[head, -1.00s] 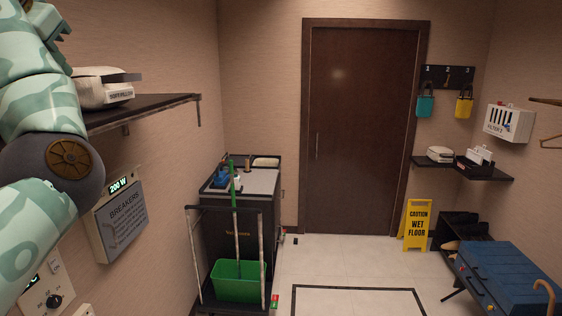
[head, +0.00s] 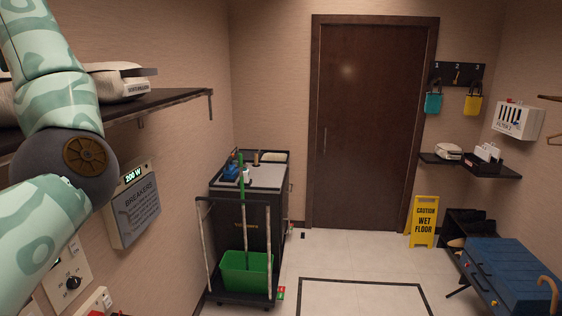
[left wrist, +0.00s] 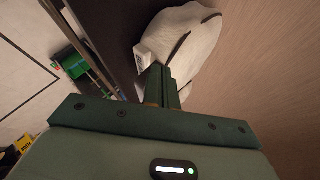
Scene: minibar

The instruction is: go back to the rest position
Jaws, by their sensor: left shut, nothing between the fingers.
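My left arm, in pale green camouflage, fills the left edge of the head view, and its gripper is out of that picture. In the left wrist view my left gripper (left wrist: 162,84) is shut and empty, with its dark green fingers together. Beyond the fingertips a white packet (left wrist: 180,40) lies on the dark shelf (left wrist: 112,38). I cannot tell whether the fingers touch it. In the head view the packet (head: 122,84) is partly hidden by my arm. My right gripper is in neither view.
The wall shelf (head: 170,103) and breaker panel (head: 136,208) are close to my left arm. A cart (head: 250,212) with a green bucket (head: 236,275) stands ahead. A wet floor sign (head: 425,220) and blue folding case (head: 505,270) stand right. The middle floor is clear.

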